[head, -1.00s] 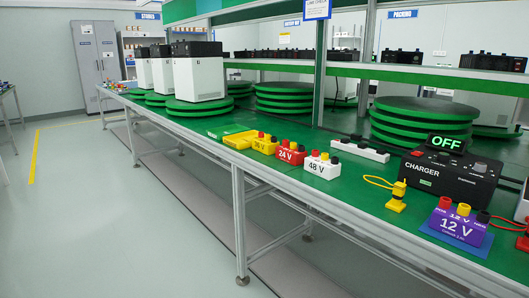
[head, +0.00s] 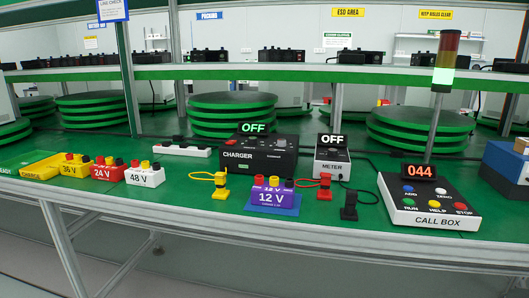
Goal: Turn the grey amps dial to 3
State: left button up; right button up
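The black charger (head: 258,154) stands on the green bench top near the middle of the head view. A green OFF display (head: 254,128) rises from its back edge. Small knobs sit on the charger's sloping top, one of them a paler round knob (head: 281,140) toward the right. The markings there are too small to read, so I cannot tell for certain which knob is the amps dial or where it points. Neither of my grippers is in view.
A purple 12 V battery (head: 270,194) stands in front of the charger, between yellow (head: 220,188) and red (head: 324,190) clamps. A meter (head: 333,160) reading OFF and a call box (head: 428,205) showing 044 are to the right. Batteries (head: 144,176) are left.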

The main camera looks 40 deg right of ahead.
aim_at(281, 142)
jog(key=z, duration=1.25)
jog(key=i+j+z, duration=0.1)
jog(key=i+j, duration=0.45)
jog(key=j, duration=0.2)
jog(key=i+j+z, duration=0.15)
jog(key=i+j, duration=0.15)
jog(key=j, duration=0.1)
